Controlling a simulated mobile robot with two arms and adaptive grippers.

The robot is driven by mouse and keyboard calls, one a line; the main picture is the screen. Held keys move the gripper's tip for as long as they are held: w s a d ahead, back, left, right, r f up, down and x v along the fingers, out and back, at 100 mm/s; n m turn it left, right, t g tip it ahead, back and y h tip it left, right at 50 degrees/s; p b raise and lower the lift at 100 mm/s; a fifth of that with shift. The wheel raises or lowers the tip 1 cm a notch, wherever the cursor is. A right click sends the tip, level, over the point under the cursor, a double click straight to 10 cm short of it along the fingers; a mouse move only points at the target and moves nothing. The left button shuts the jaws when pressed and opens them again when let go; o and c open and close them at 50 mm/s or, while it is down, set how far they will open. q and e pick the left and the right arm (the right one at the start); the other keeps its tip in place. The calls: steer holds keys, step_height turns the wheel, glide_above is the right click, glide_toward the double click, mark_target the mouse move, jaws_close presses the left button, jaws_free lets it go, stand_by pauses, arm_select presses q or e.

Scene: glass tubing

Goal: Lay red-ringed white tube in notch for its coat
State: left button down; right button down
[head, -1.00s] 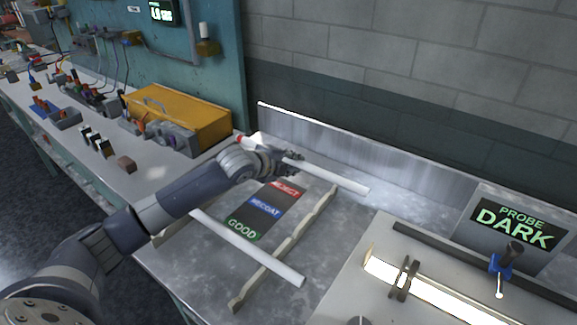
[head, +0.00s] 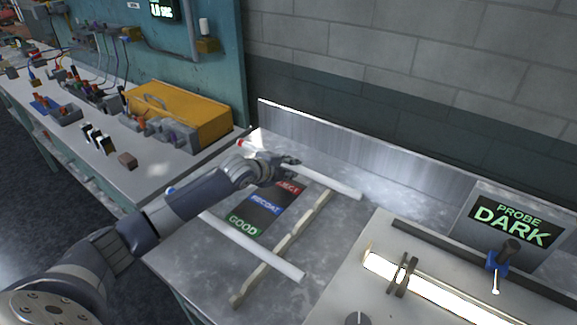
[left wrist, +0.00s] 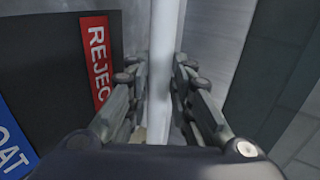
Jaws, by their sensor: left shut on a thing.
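The red-ringed white tube (head: 335,182) runs across the REJECT end of the notched rack in the head view, with its red end (head: 243,143) at the far left. My left gripper (head: 290,163) is shut on it near its middle. In the left wrist view the tube (left wrist: 162,60) stands between both fingers, beside the REJECT label (left wrist: 98,60). I cannot tell whether the tube touches the notches. The near wooden rail (head: 285,245) shows its wavy top; the far rail is mostly behind my arm. The RECOAT label (head: 265,205) lies between REJECT and GOOD. My right gripper is not in view.
Another white tube (head: 260,250) lies across the rack by the GOOD label (head: 243,225); a blue end (head: 171,190) shows behind my arm. A metal backsplash (head: 320,145) borders the bench. A PROBE DARK display (head: 510,225) and a lit fixture (head: 440,295) stand at right.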

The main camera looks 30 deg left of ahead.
arm_select(q)
steer(key=shift+f, duration=0.2)
steer(key=c, duration=1.4)
jaws_free()
steer(key=shift+r, duration=0.2)
steer(key=b+v, duration=0.1)
steer(key=v, duration=1.1)
steer(key=shift+r, duration=0.25)
steer(key=shift+r, duration=0.1)
